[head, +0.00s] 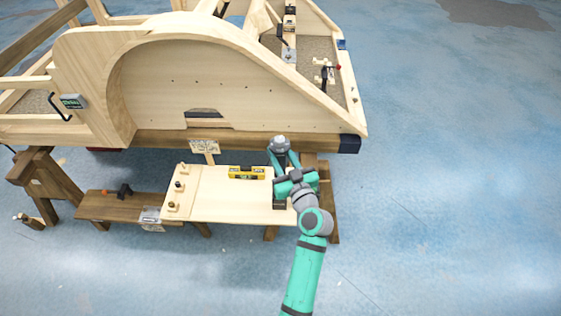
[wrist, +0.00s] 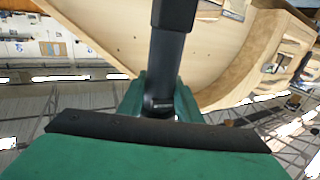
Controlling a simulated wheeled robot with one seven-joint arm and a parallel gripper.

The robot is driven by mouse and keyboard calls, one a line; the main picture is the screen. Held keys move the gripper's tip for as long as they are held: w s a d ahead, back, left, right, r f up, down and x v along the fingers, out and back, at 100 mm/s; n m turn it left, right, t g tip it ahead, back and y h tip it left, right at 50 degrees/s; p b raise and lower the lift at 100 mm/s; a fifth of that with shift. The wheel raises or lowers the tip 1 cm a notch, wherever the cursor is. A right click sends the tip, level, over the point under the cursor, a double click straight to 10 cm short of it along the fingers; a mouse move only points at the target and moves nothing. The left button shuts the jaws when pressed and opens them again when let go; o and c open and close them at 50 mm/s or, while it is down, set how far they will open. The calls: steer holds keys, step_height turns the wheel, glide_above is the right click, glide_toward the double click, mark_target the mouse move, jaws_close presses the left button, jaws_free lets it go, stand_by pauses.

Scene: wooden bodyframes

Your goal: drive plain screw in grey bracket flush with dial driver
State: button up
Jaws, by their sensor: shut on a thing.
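My gripper (wrist: 160,100) is shut on a black, round-shafted tool, which I take to be the dial driver (wrist: 168,60). It rises from between the green fingers to the top edge of the wrist view. Its dial and tip cannot be made out. In the head view my arm folds over the right end of the work board, and the gripper is largely hidden by the arm. A small grey plate (head: 289,55) on the wooden frame may be the grey bracket; I cannot tell. The plain screw is too small to make out.
The wooden bodyframe (head: 230,85) fills the back. A pale board (head: 225,208) carries a yellow level (head: 247,172) and several small knobbed pieces at its left. A brown bench (head: 95,208) holds a dark tool (head: 124,190). The blue floor at right is clear.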

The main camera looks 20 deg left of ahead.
steer(key=shift+r, duration=5.6)
